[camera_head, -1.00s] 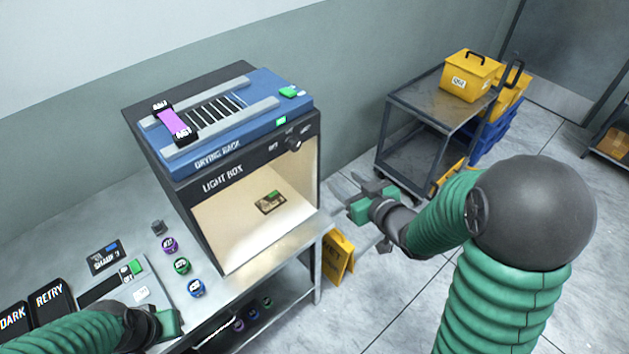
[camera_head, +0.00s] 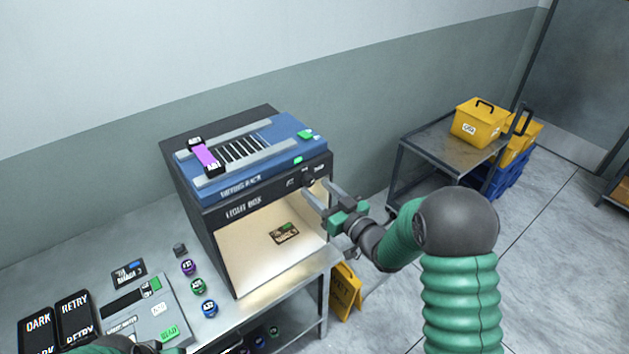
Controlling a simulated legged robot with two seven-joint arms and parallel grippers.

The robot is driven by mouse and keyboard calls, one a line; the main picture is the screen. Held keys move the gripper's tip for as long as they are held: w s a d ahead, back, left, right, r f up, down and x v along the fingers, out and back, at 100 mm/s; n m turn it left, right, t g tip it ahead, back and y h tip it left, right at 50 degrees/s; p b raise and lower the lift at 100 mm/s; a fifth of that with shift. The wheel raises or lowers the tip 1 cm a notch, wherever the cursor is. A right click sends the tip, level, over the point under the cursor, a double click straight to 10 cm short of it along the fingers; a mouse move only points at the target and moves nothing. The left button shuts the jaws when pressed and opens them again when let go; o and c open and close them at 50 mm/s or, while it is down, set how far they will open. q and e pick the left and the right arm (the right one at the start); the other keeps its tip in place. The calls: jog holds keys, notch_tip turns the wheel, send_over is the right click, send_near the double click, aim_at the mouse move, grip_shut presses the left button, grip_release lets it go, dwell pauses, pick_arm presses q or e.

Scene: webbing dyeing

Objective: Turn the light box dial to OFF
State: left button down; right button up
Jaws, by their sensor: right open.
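The light box (camera_head: 204,228) is a dark cabinet with a lit, open front, standing on the metal table. Its small black dial (camera_head: 309,181) is at the right end of the upper front strip. Labels beside the dial are too small to read surely, so its setting is unclear. My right gripper (camera_head: 318,189) is open and empty, its fingertips just in front of and slightly right of the dial. I cannot tell whether they touch it. My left gripper (camera_head: 158,347) is mostly cut off at the bottom edge, and its jaws are hidden.
A blue drying rack (camera_head: 275,165) with a purple-banded piece lies on the light box. A card rests inside the box. Small labelled jars, a grey device (camera_head: 170,310) and DARK/RETRY panels (camera_head: 38,322) stand left. A grey cart (camera_head: 455,152) carries a yellow box (camera_head: 478,124) at right.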

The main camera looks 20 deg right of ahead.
aim_at(310, 184)
jog(key=x, duration=0.3)
jog(key=shift+f, duration=0.25)
jog(key=shift+d, duration=0.1)
jog(key=shift+s+d+r, duration=0.1)
jog(key=shift+s+r, duration=0.05)
jog(key=shift+s, duration=0.05)
jog(key=c, duration=0.4)
grip_shut()
